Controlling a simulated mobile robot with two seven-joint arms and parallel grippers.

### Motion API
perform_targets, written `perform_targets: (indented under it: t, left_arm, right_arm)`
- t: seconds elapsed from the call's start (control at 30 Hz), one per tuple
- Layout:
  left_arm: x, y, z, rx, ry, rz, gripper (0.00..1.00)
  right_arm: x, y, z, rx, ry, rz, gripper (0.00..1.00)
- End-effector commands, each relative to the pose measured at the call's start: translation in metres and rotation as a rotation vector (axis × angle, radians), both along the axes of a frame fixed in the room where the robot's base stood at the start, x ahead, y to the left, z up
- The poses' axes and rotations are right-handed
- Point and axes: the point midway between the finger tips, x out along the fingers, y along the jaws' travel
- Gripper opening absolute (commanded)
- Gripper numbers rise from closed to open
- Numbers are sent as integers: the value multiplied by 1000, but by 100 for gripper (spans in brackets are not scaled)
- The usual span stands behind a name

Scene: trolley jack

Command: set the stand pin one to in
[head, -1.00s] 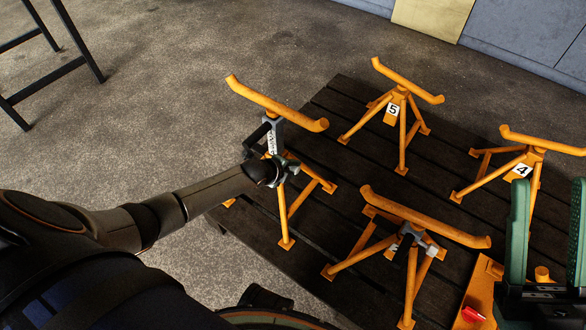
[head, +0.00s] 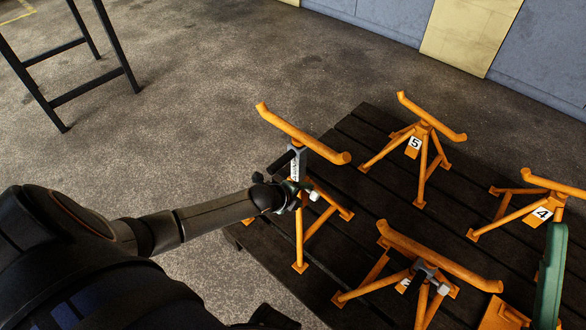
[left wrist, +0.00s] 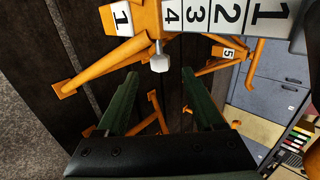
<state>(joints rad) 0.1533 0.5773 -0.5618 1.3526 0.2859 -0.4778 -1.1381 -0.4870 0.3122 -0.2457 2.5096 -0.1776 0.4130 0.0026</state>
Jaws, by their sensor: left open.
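Stand one (head: 303,133) is an orange axle stand with a grey post at the pallet's left corner. In the left wrist view its label 1 (left wrist: 121,16) and a number strip (left wrist: 215,16) show at the top. The stand pin (left wrist: 159,60) has a pale knob pointing down from the stand, and it shows in the head view (head: 314,196). I cannot tell how deep it sits. My left gripper (left wrist: 161,82) is open, its green fingers either side below the knob, not closed on it.
Stand 5 (head: 425,128), stand 4 (head: 540,185) and another orange stand (head: 435,255) share the dark slatted pallet (head: 375,190). A black-legged frame (head: 92,93) stands at the far left. Bare floor lies left of the pallet.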

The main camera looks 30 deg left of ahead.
Motion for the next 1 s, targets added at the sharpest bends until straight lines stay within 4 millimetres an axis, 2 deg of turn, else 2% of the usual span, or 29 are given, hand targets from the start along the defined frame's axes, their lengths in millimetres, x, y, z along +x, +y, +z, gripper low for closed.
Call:
perform_targets:
  t: [0.03, 0.1, 0.33, 1.0]
  left_arm:
    - [-9, 1, 15, 1, 2, -2, 69]
    - [-20, 3, 24, 2, 2, -2, 69]
    - [-42, 6, 44, 1, 2, 1, 69]
    - [-46, 6, 47, -2, -1, 0, 69]
  right_arm:
    - [-1, 0, 15, -9, -12, -7, 50]
    - [-2, -1, 24, -20, -25, -16, 50]
    - [0, -6, 40, -28, -42, -53, 50]
    - [-1, -6, 39, -29, -36, -57, 50]
